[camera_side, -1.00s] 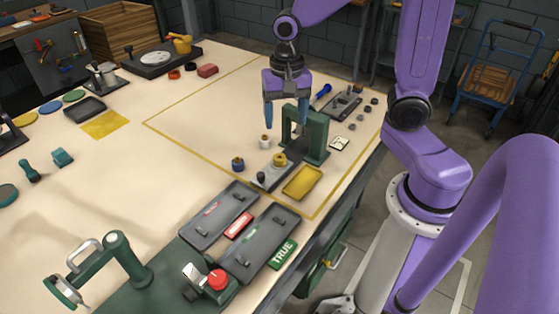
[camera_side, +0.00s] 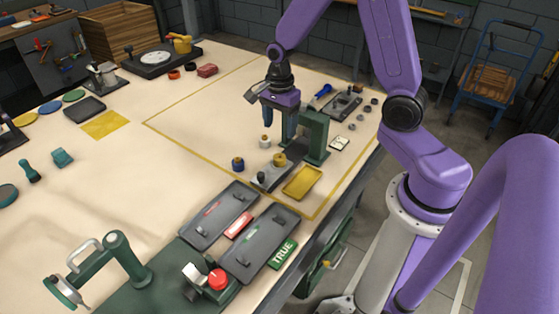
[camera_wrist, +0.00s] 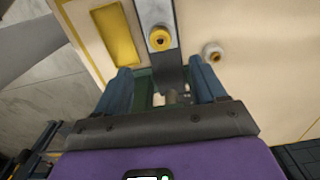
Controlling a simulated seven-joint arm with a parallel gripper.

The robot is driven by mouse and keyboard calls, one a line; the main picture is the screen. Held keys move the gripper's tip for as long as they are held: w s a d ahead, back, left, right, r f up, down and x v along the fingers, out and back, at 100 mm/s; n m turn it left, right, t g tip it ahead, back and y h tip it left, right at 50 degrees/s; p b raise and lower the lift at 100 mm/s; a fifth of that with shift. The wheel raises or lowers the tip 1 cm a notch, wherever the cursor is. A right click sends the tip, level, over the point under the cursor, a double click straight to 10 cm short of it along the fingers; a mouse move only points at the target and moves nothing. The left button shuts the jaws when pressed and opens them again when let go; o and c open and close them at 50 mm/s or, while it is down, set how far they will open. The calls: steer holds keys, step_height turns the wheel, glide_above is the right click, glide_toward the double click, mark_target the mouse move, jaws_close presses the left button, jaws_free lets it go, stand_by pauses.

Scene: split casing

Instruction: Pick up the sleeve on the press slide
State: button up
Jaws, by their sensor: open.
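The sleeve (camera_side: 280,159) is a short yellow ring standing on the grey press slide (camera_side: 266,179) in front of the press. In the wrist view the sleeve (camera_wrist: 160,38) shows a dark hole in its top, and the slide (camera_wrist: 154,12) runs under it. The green press (camera_side: 315,136) is an upright frame behind the slide. My gripper (camera_side: 278,124) is open and empty, with blue fingers pointing down, above and behind the sleeve, near the press. In the wrist view the sleeve lies ahead of my open fingertips (camera_wrist: 161,68), roughly centred between them.
A white part (camera_side: 265,142) and a blue-based part (camera_side: 238,164) stand left of the slide. A yellow tray (camera_side: 302,183) lies to its right. Two grey trays (camera_side: 219,215) are in front. The mat left of these parts is clear.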

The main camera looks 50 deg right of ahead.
mark_target(280, 157)
steer(key=shift+f, duration=5.25)
steer(key=c, duration=1.3)
